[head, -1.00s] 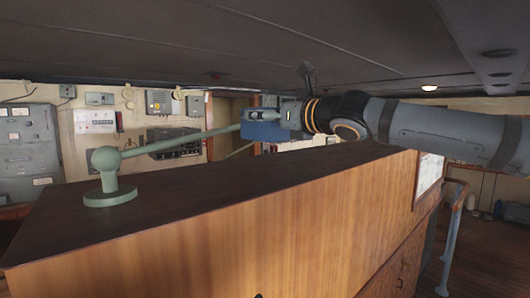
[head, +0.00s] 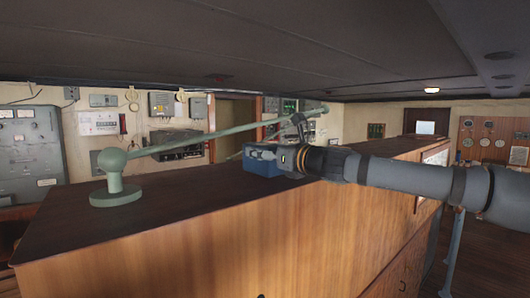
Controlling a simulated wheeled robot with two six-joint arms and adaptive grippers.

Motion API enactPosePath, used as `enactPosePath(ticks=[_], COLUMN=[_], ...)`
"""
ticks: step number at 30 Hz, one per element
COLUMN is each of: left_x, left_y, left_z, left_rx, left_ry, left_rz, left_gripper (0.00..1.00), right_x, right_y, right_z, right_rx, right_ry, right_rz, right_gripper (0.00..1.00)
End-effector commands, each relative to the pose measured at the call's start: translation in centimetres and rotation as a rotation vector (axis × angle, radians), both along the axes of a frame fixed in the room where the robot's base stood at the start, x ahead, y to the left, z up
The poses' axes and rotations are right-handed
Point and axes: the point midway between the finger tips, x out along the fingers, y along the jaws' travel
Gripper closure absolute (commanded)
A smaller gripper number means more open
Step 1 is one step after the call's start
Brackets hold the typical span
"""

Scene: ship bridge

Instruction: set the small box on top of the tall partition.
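The small box (head: 258,168) is blue and sits at the top of the tall partition (head: 190,240), which is wooden with a dark flat top. Its underside appears to meet that top, near the far edge; exact contact is hard to tell. My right gripper (head: 262,153) reaches in from the right, and its grey fingers lie over the upper part of the box, seemingly shut on it. The fingertips are small and partly blend with the box. My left gripper is not in view.
A green rod with a ball joint and round base (head: 117,192) stands on the partition's left end. The rod slants up to the right, passing above the box. The low dark ceiling (head: 250,50) spans overhead. The top is bare between base and box.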

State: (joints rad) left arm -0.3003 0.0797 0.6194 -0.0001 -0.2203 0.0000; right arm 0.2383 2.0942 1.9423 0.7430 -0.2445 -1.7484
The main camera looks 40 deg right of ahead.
Motion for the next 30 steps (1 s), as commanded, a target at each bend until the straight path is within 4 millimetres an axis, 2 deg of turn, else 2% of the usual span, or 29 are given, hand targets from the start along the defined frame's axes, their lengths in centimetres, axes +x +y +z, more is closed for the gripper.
enactPosePath(ticks=[8, 13, 14, 18, 30], left_x=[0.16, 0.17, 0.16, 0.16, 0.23], left_y=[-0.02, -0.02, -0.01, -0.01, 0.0], left_z=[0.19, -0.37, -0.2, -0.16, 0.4], left_rx=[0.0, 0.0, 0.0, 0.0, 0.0], left_ry=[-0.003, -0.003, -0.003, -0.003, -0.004], left_rz=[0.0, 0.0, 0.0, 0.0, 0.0], left_gripper=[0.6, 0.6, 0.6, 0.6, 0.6], right_x=[-0.03, -0.03, -0.02, -0.02, -0.01], right_y=[-0.02, -0.01, 0.0, 0.01, 0.02], right_z=[-0.25, -0.8, -0.66, -0.63, -0.07], right_rx=[-0.002, -0.002, -0.002, -0.002, -0.002], right_ry=[-0.002, -0.001, -0.001, 0.0, 0.0], right_rz=[-0.002, -0.001, -0.001, -0.001, -0.001], right_gripper=[0.86, 0.86, 0.32, 0.14, 0.14])
